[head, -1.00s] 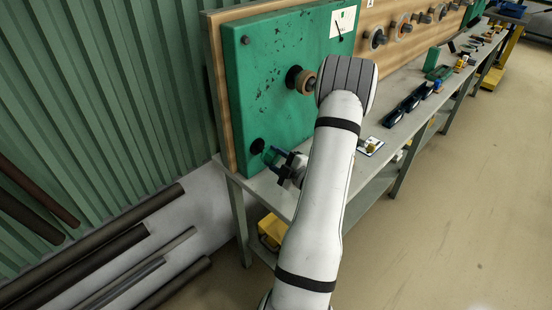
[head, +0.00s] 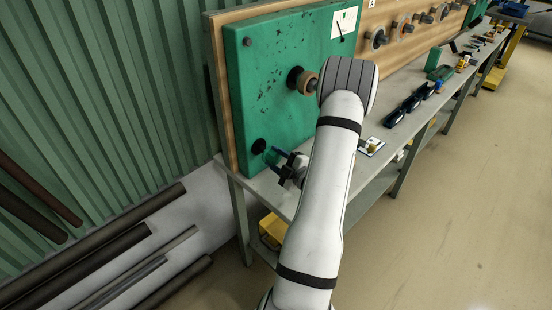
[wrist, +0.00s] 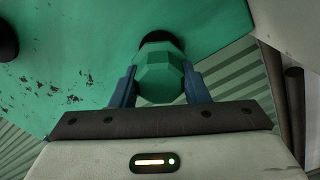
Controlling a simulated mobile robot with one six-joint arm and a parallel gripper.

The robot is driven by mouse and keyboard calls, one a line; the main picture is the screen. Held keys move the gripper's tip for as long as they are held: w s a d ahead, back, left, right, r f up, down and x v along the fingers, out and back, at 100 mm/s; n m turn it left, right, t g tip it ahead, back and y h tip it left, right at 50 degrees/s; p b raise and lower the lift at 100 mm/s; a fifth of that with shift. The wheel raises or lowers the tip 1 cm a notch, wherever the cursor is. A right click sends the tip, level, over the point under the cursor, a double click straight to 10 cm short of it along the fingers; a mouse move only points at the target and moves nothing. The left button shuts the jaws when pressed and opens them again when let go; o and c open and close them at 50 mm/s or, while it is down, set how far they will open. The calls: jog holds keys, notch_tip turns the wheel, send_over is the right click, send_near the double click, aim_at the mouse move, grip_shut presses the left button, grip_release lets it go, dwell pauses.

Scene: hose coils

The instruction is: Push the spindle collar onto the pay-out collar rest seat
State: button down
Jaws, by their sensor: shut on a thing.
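My gripper (wrist: 160,84) has blue fingers closed on the sides of a green, many-sided piece, which I take to be the spindle collar (wrist: 161,78). Beyond it, a dark round seat (wrist: 160,37) on the green panel shows as an arc above the collar; the collar hides the rest. In the head view the dark seat (head: 258,146) is low on the panel's left, and my gripper (head: 272,158) is just right of it, pointing at it. I cannot tell whether collar and seat touch. The collar cannot be made out in the head view.
The green panel (head: 270,110) stands upright on the grey bench (head: 245,182). A dark spindle with a brown ring (head: 306,84) sticks out above my gripper. Small tools and dark blue trays (head: 405,110) lie along the bench to the right. Dark pipes (head: 90,250) lie at left.

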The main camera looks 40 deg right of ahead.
aim_at(265, 151)
jog(key=shift+w, duration=0.1)
dwell(0.3)
jog(key=shift+w+a+p, duration=0.15)
jog(key=shift+w+p, duration=0.15)
jog(key=shift+w, duration=1.75)
jog(key=c, duration=0.7)
grip_release()
jog(key=shift+s, duration=0.2)
jog(key=shift+s, duration=1.35)
jog(key=shift+s, duration=0.15)
jog(key=shift+s+d+p, duration=0.25)
jog(key=shift+s+p, duration=0.15)
jog(key=shift+s, duration=0.9)
